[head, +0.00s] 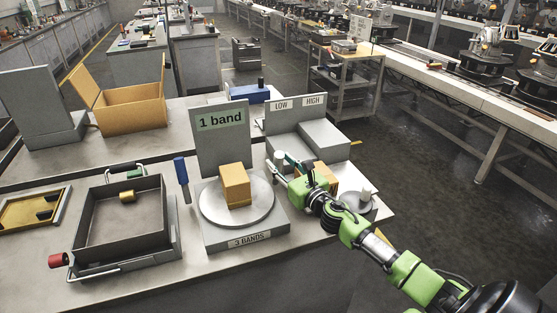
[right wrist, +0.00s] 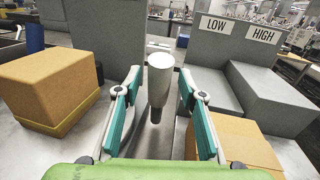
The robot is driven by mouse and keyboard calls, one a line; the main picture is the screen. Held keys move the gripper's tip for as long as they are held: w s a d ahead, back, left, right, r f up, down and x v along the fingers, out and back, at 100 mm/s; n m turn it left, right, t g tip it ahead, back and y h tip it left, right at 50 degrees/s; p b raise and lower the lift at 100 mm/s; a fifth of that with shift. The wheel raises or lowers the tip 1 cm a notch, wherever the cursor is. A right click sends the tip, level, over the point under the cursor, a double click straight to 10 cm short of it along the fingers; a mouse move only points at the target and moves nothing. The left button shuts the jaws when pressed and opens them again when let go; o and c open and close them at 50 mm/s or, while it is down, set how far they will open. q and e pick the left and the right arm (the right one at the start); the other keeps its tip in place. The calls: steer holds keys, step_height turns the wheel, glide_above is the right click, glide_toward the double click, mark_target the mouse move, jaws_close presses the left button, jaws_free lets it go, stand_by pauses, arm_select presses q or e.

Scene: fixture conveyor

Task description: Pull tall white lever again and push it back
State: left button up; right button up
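The tall white lever (right wrist: 160,82) has a pale cylindrical head on a dark, thin stem. In the right wrist view it stands upright between the two teal finger pads of my right gripper (right wrist: 160,108), with a gap on each side. In the head view the lever (head: 279,158) shows beside the fingertips of my right gripper (head: 284,168), just right of the turntable. The right gripper is open and holds nothing. Its arm comes in from the lower right and covers part of the bench. My left gripper is not in view.
A yellow-brown box (head: 236,184) with a band sits on the turntable (head: 210,205), before a "1 band" panel (head: 221,121). Another box (right wrist: 235,142) lies right of the gripper, near grey LOW/HIGH blocks (right wrist: 270,95). A blue-handled lever (head: 181,172) and dark tray (head: 88,225) stand left.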

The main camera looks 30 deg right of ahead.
steer(key=shift+w, duration=0.75)
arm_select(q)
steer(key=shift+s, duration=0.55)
arm_select(e)
steer(key=shift+w, duration=0.1)
